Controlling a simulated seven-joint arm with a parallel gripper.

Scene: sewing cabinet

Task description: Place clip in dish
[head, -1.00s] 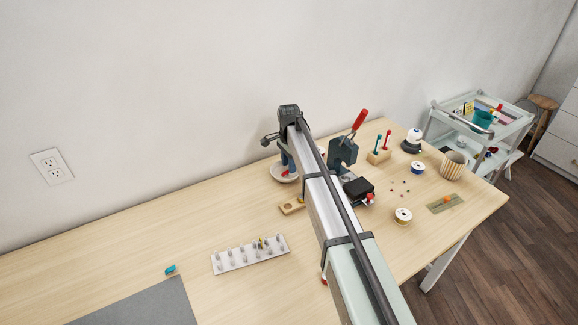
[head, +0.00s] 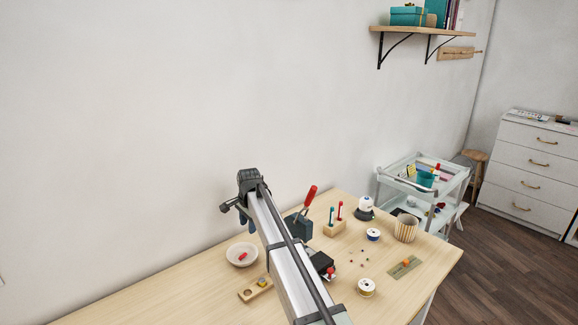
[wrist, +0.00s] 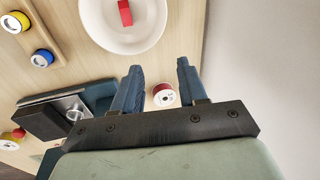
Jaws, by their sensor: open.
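The red clip (head: 243,256) lies inside the shallow white dish (head: 231,247) on the table near the wall. In the wrist view the red clip (wrist: 125,12) rests on the floor of the dish (wrist: 99,32), at the top edge of the picture. My gripper (wrist: 159,68) is open, its two blue fingers apart with nothing held between them. It is clear of the clip and beside the dish, on the wall side. In the head view its end is partly hidden behind my arm.
A wooden block (head: 247,294) with round inserts sits in front of the dish. A red-handled device (head: 303,222), a holder with upright tools (head: 335,228), spools (head: 366,287) and a striped cup (head: 405,229) stand to the right. The wall is close behind my gripper.

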